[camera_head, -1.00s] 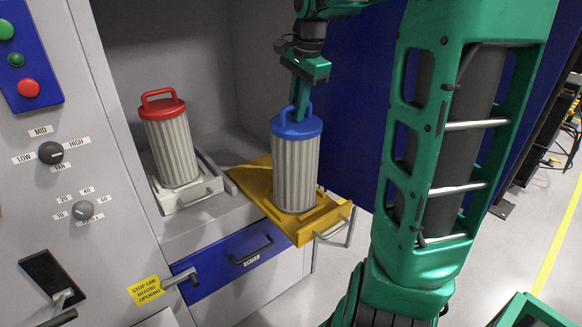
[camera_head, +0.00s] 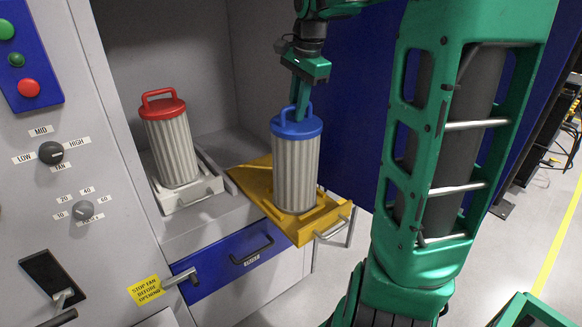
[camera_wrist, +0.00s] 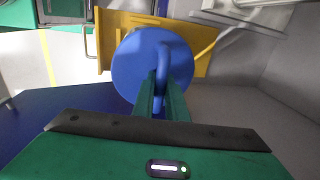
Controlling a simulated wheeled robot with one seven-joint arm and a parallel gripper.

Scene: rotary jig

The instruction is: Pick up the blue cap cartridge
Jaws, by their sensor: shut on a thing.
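The blue cap cartridge (camera_head: 296,172) stands upright on the yellow tray (camera_head: 312,238) in the head view, with a pleated grey body and a blue cap with a loop handle. My gripper (camera_head: 300,108) comes down from above and is shut on the loop handle. In the wrist view the blue cap (camera_wrist: 135,72) fills the middle, and my gripper (camera_wrist: 162,98) has its green fingers at the handle. The fingers partly hide the handle. The cartridge's base appears to rest on the tray; any small gap cannot be told.
A red cap cartridge (camera_head: 172,143) stands on a white tray (camera_head: 195,196) to the left inside the cabinet. A blue drawer front (camera_head: 235,262) with a handle lies below. A blue panel (camera_head: 350,90) is behind on the right. Control knobs (camera_head: 50,153) are on the left panel.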

